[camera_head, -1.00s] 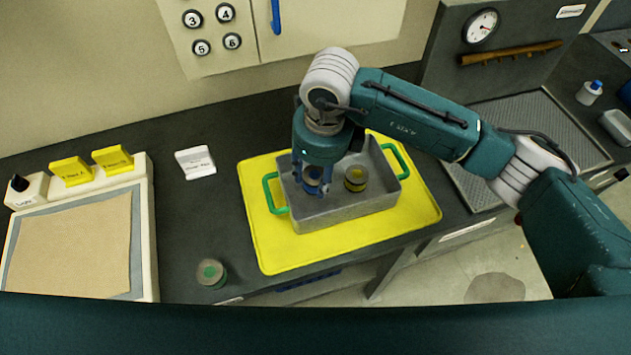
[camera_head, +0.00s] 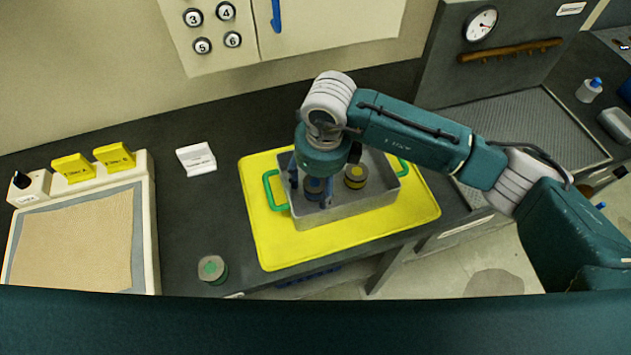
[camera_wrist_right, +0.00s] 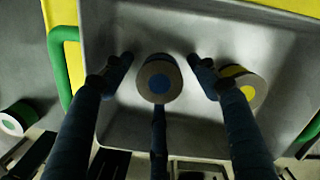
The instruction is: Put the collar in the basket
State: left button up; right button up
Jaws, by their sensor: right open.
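The basket is a grey metal bin (camera_head: 345,210) with green handles. My right gripper (camera_head: 314,182) is over its left half, pointing down with fingers spread. A short grey cylinder with a blue centre, likely a collar (camera_head: 315,187), is inside the basket between the fingers. In the wrist view this blue-centred cylinder (camera_wrist_right: 159,80) shows gaps to both side fingers; a third finger reaches up to its lower edge, and contact there is unclear. A yellow-banded cylinder (camera_head: 356,176) sits in the basket to the right. A green-centred cylinder (camera_head: 212,269) stands on the counter outside. My left gripper is not in view.
The basket rests on a yellow mat (camera_head: 265,235). A white label card (camera_head: 196,158) stands behind it to the left. A tray with a tan surface (camera_head: 80,235) and yellow tags is at far left. The dark counter between tray and mat is mostly clear.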

aim_at(319, 186)
jog(key=shift+r, duration=0.1)
jog(key=shift+r, duration=0.2)
notch_tip(319, 186, up, 12)
jog(key=b, duration=0.2)
jog(key=shift+s+d+f, duration=0.2)
jog(key=shift+s+d, duration=0.25)
